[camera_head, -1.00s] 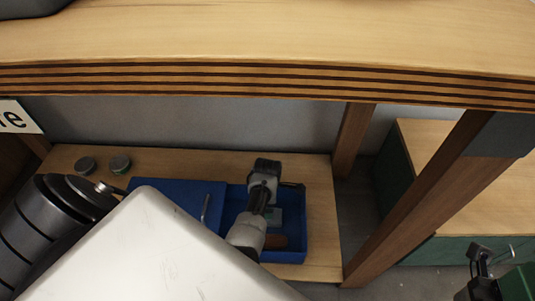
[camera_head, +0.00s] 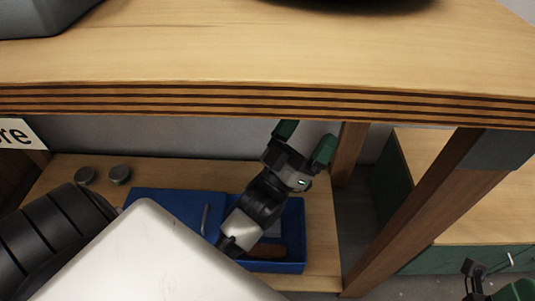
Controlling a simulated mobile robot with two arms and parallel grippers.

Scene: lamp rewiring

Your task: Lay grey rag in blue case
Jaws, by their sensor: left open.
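The blue case (camera_head: 299,230) stands open on the lower wooden shelf, with its flat blue lid part (camera_head: 180,203) to the left. My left gripper (camera_head: 305,137) is open, its two green-tipped fingers apart and pointing up and away, with nothing visible between them. It is over the back of the case, and its wrist hides part of the inside. A greyish patch shows inside the case behind the wrist; I cannot tell whether it is the grey rag. My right gripper (camera_head: 492,282) shows only partly at the lower right corner; its opening is unclear.
A brown-handled object (camera_head: 267,251) lies in the case. The thick tabletop edge (camera_head: 270,103) overhangs the shelf. A wooden leg (camera_head: 420,215) stands to the right.

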